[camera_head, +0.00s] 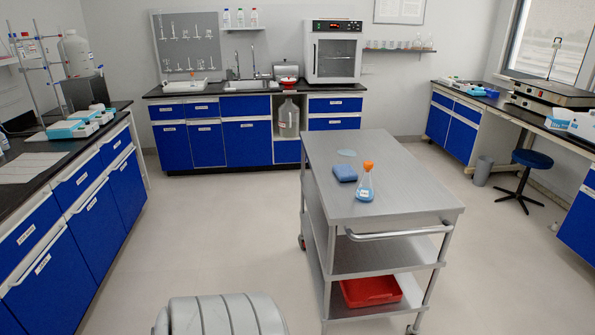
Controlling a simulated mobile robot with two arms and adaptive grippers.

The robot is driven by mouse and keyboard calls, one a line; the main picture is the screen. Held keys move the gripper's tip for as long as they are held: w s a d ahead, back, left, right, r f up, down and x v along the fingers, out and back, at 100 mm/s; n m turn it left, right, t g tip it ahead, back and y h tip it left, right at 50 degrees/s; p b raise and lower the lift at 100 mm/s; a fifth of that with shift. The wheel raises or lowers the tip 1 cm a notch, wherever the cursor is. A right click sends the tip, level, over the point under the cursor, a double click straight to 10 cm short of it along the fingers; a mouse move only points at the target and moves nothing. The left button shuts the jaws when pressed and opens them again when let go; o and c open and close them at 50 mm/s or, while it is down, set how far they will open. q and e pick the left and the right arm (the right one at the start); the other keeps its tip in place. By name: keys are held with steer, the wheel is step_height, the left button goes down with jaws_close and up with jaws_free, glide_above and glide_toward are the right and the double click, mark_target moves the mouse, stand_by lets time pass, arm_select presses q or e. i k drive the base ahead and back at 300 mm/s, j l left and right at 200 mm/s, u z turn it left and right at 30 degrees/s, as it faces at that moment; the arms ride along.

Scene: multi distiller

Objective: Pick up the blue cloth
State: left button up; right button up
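The blue cloth (345,173) lies folded in a small flat pad on the top of the steel cart (400,195). It sits just left of a conical flask (366,190) with an orange stopper and blue liquid. Neither of my grippers shows in the head view.
A red tray (371,291) lies on the cart's bottom shelf. The cart has a push handle (399,233) at its near end. Blue-fronted benches line the left, back and right walls. A stool (531,160) stands at right. Open floor (230,225) surrounds the cart.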

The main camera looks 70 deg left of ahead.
mark_target(343, 172)
steer(key=u, duration=1.9)
steer(key=i, duration=0.1)
steer(key=j+u, duration=0.05)
